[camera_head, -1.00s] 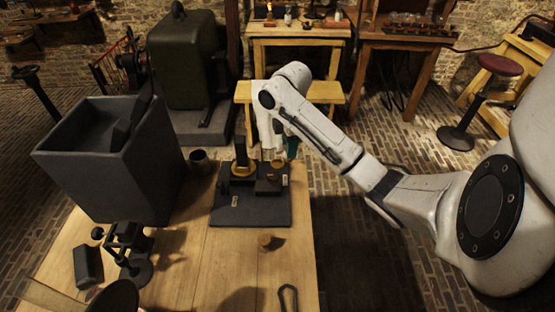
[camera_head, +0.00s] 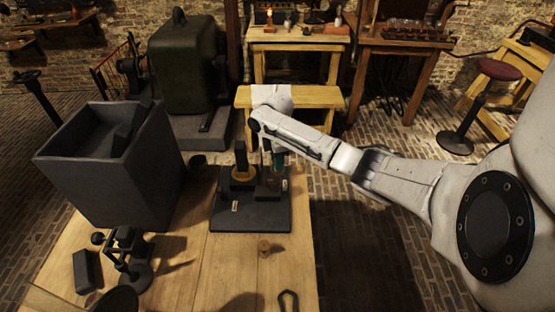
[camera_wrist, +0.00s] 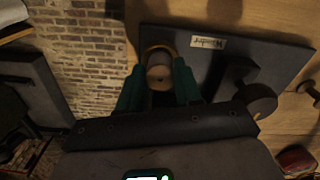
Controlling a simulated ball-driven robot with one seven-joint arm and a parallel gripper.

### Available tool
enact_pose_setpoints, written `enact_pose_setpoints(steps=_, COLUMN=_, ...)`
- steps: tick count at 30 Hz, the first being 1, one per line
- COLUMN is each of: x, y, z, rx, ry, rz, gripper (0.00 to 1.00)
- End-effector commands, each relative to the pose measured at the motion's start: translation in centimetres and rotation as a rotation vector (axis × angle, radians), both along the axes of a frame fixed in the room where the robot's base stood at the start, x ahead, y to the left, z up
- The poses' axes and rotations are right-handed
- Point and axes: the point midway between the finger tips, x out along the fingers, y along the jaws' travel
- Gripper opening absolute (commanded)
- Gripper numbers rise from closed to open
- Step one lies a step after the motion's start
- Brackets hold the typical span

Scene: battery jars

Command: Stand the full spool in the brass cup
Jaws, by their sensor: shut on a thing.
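My gripper (camera_wrist: 158,90) is shut on a pale, round-ended spool (camera_wrist: 159,74), with a green finger on either side in the wrist view. A brass-coloured rim (camera_wrist: 147,50), which looks like the brass cup, shows just beyond the spool. I cannot tell whether the spool is inside it or only above it. In the head view my gripper (camera_head: 277,162) points down over the right rear of the dark board (camera_head: 250,221). There my arm and fingers hide the spool.
A dark post with a yellow-brass ring (camera_head: 243,174) stands left of my gripper on the board. A dark round-topped piece (camera_wrist: 257,101) is close by in the wrist view. A small wooden piece (camera_head: 265,246) stands on the table in front. A large grey bin (camera_head: 115,175) is left.

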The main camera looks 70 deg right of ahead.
Motion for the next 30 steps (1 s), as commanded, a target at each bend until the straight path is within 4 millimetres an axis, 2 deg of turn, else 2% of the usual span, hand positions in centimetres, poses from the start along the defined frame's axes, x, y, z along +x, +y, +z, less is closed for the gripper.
enact_pose_setpoints(steps=10, x=0.0, y=0.0, z=-0.4, rx=0.001, ry=-0.001, rz=0.0, gripper=0.05)
enact_pose_setpoints(steps=11, x=0.0, y=0.0, z=-0.3, rx=0.0, ry=0.0, rz=0.0, gripper=0.37)
enact_pose_setpoints(steps=18, x=0.0, y=0.0, z=-0.2, rx=0.0, ry=0.0, rz=0.0, gripper=0.6)
enact_pose_setpoints(steps=25, x=0.0, y=0.0, z=-0.2, rx=0.0, ry=0.0, rz=0.0, gripper=0.6)
enact_pose_setpoints(steps=30, x=0.0, y=0.0, z=1.0, rx=0.0, ry=-0.003, rz=-0.001, gripper=0.6)
